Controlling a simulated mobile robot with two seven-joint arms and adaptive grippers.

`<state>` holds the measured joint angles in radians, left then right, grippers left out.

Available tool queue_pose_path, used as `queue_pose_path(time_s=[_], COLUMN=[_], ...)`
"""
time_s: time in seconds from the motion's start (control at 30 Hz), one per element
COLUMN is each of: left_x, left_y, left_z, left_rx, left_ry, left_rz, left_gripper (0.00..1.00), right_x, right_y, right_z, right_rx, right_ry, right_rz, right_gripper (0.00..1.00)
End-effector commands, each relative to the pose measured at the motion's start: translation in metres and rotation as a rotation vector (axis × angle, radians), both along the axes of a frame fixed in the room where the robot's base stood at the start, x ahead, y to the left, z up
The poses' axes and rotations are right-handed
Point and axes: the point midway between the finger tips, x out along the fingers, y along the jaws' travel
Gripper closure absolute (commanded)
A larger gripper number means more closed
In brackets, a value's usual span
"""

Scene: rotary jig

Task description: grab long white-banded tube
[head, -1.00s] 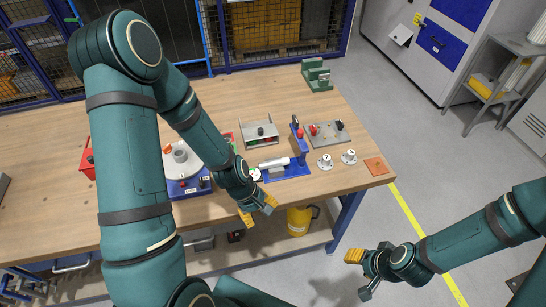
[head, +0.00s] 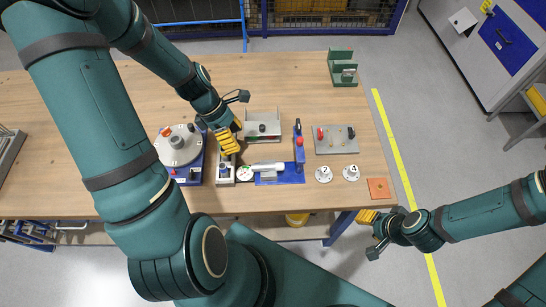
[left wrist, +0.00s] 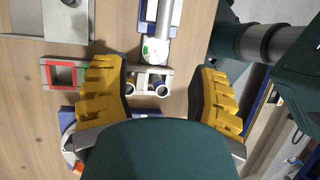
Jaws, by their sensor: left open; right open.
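My left gripper (head: 231,134) is open above the workbench, over the near end of a narrow grey holder (head: 225,172). In the left wrist view, its two yellow fingers (left wrist: 160,80) stand wide apart with nothing between them in contact. Between and below them, the grey holder (left wrist: 146,72) carries two upright round pieces seen end-on, a yellowish dark one (left wrist: 130,84) and a dark blue one (left wrist: 160,88). I cannot make out a white band on either. My right gripper (head: 370,233) is open and empty beyond the bench's front edge.
A white cylinder (head: 267,166) lies on a blue fixture (head: 280,178) just right of the holder. A round turntable (head: 178,146) stands left. The bench's back is clear.

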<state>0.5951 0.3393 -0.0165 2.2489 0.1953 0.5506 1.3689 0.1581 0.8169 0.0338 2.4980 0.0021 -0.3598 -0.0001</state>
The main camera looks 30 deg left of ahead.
Motion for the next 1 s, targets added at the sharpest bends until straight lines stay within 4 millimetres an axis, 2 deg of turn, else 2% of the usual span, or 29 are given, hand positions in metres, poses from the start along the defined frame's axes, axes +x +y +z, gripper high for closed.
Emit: queue_pose_path(time_s=[0.3,0.63,0.9,1.0], left_x=[0.002,0.004,0.004,0.005], left_y=[-0.024,-0.035,-0.048,-0.051], left_z=[-0.055,-0.078,-0.111,-0.118], left_rx=[-0.003,-0.003,-0.003,-0.002], left_ry=[0.004,0.002,0.002,0.001], left_rz=[-0.002,-0.001,-0.004,-0.003], left_gripper=[0.40,0.40,0.40,0.40], right_x=[0.000,0.000,0.000,0.000], right_y=[0.000,0.000,0.000,0.000], right_z=[-0.007,-0.009,-0.010,-0.010], right_rx=[-0.001,-0.001,-0.001,-0.002], right_ry=[0.001,0.000,0.000,0.000], right_rz=[-0.001,-0.001,-0.001,-0.002], right_gripper=[0.53,0.53,0.53,0.53])
